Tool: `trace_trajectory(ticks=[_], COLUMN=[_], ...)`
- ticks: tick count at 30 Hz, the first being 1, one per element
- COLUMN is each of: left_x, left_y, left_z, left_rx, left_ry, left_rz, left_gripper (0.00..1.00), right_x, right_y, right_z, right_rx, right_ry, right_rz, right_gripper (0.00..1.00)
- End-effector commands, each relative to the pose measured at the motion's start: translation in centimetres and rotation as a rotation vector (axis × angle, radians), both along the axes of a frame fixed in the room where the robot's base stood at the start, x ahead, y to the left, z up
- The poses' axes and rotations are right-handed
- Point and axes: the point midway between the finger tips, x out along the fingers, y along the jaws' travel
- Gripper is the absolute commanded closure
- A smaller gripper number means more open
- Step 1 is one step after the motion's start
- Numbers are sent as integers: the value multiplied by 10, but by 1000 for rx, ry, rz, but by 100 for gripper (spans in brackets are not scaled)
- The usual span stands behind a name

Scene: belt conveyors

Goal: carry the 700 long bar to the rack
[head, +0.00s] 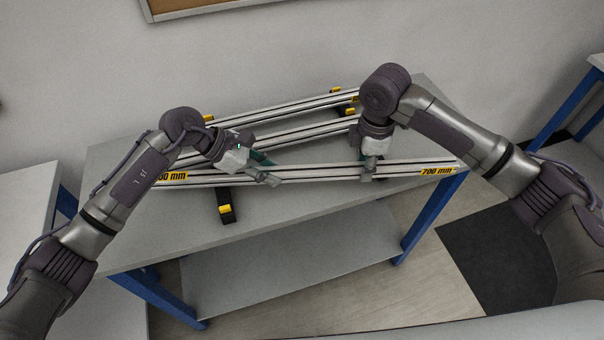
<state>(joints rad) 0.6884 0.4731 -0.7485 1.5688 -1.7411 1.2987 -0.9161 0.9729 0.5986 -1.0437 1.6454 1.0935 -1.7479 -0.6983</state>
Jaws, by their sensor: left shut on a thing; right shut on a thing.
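The 700 long bar (315,173) is a silver profile with yellow labels at both ends; the right one reads 700 mm, the left one is partly hidden by my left arm. It lies across the front of the other bars, its right end near the table's right edge. My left gripper (268,180) is shut on the bar left of its middle. My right gripper (368,172) is shut on it right of the middle. A black support with yellow tips (226,205) shows under the bar's left part. I cannot tell whether the bar touches it.
Several similar bars (300,132) lie behind on the grey table (310,200) with blue legs, near more yellow-tipped black supports. The table's front strip is clear. Other tables stand at left (25,215) and right (580,100). A dark mat (490,255) lies on the floor.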

Motion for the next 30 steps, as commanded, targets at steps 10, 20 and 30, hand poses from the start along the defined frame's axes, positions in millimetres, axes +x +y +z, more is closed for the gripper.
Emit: trace_trajectory(ticks=[10, 20, 30], left_x=[1, 0, 1], left_y=[0, 0, 33], left_z=[-15, -15, 16], left_rx=[0, 0, 3], left_ry=[-1, -1, -4], left_rz=[1, 1, 4], left_gripper=[54, 44, 44], right_x=[0, 0, 0], right_y=[0, 0, 0], right_z=[-16, -16, -15], right_rx=[-1, 0, 0], right_ry=[1, 0, 0], right_rz=[0, 0, 0], right_gripper=[54, 44, 44])
